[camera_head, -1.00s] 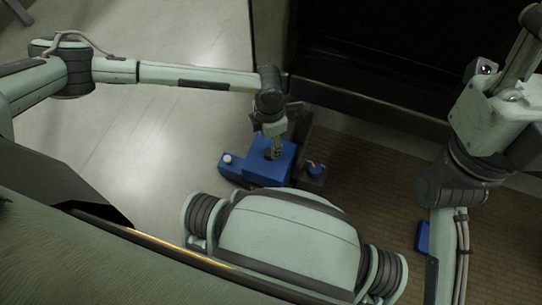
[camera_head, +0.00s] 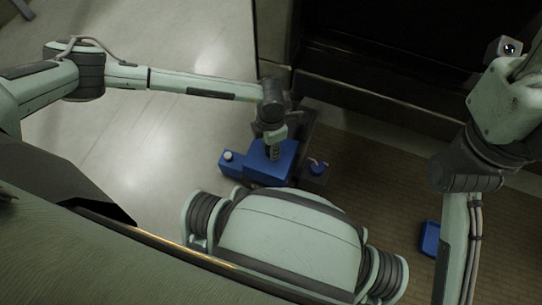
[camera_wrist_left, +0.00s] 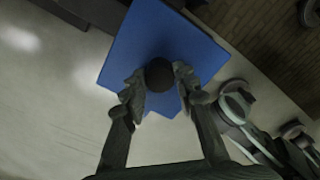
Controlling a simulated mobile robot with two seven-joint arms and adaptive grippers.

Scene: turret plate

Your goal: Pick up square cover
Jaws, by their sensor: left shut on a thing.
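The blue square cover (camera_head: 262,173) sits low in front of me, level as far as I can tell, with a dark round knob (camera_wrist_left: 159,74) on its top. My left gripper (camera_head: 274,155) reaches down over it from above. In the left wrist view, its fingers (camera_wrist_left: 160,84) are shut on the knob from both sides, and the cover's blue face (camera_wrist_left: 165,30) spreads beyond them. I cannot tell whether the cover is lifted or resting. My right arm shows at the right, but its gripper is out of view.
A lower blue part with a white knob (camera_head: 228,156) adjoins the cover's left side. A small blue knob (camera_head: 318,167) on a dark base stands to its right. Another blue piece (camera_head: 430,238) lies beside my right arm. Pale floor on the left is clear.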

